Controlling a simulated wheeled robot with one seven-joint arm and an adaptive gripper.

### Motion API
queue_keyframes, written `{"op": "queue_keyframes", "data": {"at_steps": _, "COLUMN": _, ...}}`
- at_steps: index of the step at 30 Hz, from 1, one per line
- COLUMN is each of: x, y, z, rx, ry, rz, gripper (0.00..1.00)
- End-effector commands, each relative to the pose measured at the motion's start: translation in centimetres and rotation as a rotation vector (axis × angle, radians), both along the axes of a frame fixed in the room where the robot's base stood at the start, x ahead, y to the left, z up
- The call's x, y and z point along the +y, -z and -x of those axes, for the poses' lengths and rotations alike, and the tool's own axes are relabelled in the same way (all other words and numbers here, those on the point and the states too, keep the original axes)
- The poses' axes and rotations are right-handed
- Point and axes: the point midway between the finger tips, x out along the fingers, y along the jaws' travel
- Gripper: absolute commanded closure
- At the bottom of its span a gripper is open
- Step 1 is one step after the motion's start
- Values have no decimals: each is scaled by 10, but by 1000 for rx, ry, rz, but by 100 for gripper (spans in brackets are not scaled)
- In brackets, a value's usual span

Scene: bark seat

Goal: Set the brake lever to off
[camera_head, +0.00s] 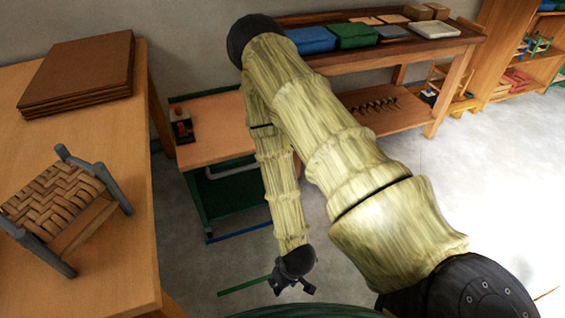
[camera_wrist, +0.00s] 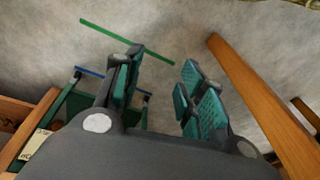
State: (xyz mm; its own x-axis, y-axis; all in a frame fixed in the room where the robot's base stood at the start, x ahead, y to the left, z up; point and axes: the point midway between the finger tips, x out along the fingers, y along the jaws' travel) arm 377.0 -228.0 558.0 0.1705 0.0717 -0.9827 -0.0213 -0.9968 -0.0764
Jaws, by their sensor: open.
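A small dark unit with a red-orange part (camera_head: 182,124) sits at the left end of a low wooden-topped bench (camera_head: 218,128) with a green frame. It may carry the brake lever, but it is too small to tell, and its setting cannot be read. My gripper (camera_head: 293,287) hangs low over the floor in front of this bench, apart from it and empty. In the wrist view its two teal-padded fingers (camera_wrist: 163,65) are spread with only floor between them. A corner of the green frame (camera_wrist: 72,105) and a pale plate (camera_wrist: 35,147) show at the lower left there.
A wooden table (camera_head: 110,240) at left holds a woven stool (camera_head: 60,190) and stacked brown boards (camera_head: 85,70). A long workbench (camera_head: 440,45) with blue and green bundles stands behind my arm. A green strip (camera_head: 245,285) lies on the floor.

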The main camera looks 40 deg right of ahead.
Motion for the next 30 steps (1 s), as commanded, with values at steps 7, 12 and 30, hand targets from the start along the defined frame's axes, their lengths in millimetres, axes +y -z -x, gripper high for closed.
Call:
{"op": "queue_keyframes", "data": {"at_steps": 7, "x": -14, "y": 44, "z": -86, "rx": -227, "ry": 8, "rz": -50, "gripper": 60}}
{"op": "queue_keyframes", "data": {"at_steps": 12, "x": -28, "y": 56, "z": -142, "rx": -387, "ry": 12, "rz": -65, "gripper": 60}}
{"op": "queue_keyframes", "data": {"at_steps": 30, "x": -127, "y": 56, "z": -299, "rx": -952, "ry": 80, "rz": 16, "gripper": 60}}
